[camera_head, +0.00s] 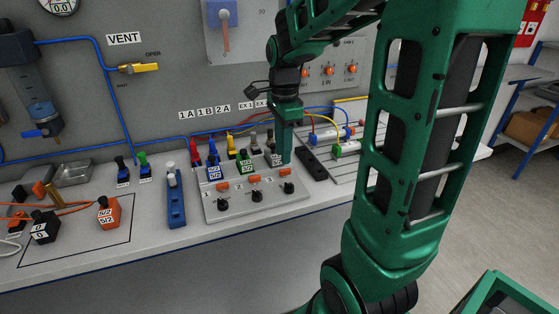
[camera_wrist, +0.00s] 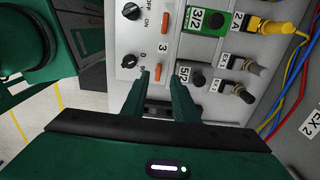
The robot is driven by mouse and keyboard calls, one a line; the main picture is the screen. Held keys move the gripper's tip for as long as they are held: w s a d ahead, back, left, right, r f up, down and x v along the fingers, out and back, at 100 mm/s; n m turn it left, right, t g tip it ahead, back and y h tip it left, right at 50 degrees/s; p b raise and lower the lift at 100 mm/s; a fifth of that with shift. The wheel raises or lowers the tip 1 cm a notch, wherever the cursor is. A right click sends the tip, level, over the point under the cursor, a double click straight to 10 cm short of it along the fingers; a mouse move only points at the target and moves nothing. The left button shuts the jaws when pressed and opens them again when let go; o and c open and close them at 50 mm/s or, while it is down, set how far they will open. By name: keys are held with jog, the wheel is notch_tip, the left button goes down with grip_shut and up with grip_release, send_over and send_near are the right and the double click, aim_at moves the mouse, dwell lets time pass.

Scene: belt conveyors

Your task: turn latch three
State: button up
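Latch three is the small orange bar (camera_wrist: 160,71) beyond the label 3 (camera_wrist: 163,48) in the wrist view; it also shows on the sloped panel in the head view (camera_head: 285,173). My gripper (camera_wrist: 160,76) is open, with one fingertip on each side of this latch. I cannot tell whether the fingers touch it. In the head view my gripper (camera_head: 285,160) points down just behind the latch. The black knob of station three (camera_wrist: 129,61) lies to the left of the fingers in the wrist view. A 5/2 valve (camera_wrist: 187,73) is close to the right finger.
Orange latch two (camera_wrist: 163,37) and the green 3/2 valve (camera_wrist: 207,21) are beside station three. Grey and black hose fittings (camera_wrist: 243,92) stand to the right, with coloured hoses behind. A blue block (camera_head: 175,205) stands left of the panel.

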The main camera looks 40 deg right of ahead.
jog(key=shift+s+r, duration=0.1)
jog(key=shift+r, duration=1.2)
jog(key=s+f+n, duration=0.2)
jog(key=s+n, duration=0.5)
jog(key=s, duration=0.3)
jog(key=s+f+n, duration=0.2)
jog(key=s+n, duration=0.6)
jog(key=s, duration=0.3)
jog(key=shift+a+f, duration=0.15)
jog(key=shift+a, duration=0.2)
jog(key=shift+w+f, duration=0.25)
jog(key=shift+w, duration=0.3)
